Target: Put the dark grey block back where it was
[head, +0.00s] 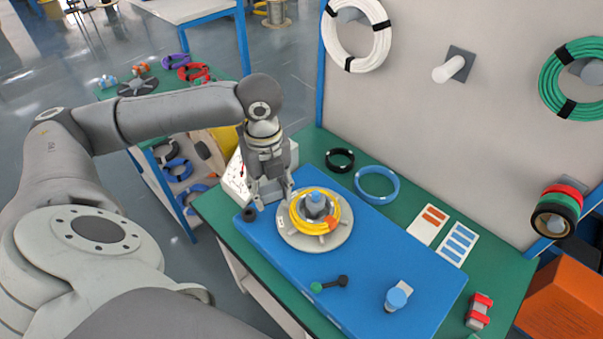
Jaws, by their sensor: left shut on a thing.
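My left gripper (275,199) is above the left part of the blue mat (385,262), at the left rim of a round grey turntable (318,241). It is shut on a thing. A dark grey shape, likely the dark grey block (271,186), shows between its fingers, but it is hard to tell from the gripper itself. A yellow cable coil (331,214) lies on the turntable around a hub with a blue top. A small black round piece (249,215) stands on the mat just left of the fingers. My right gripper is not in view.
A black ring (340,160) and a blue ring (377,184) lie behind the turntable. A dark piece with a green end (329,284) and a blue-topped piece (397,297) are in front. Cards (428,225) and a red clamp (479,311) are at right.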

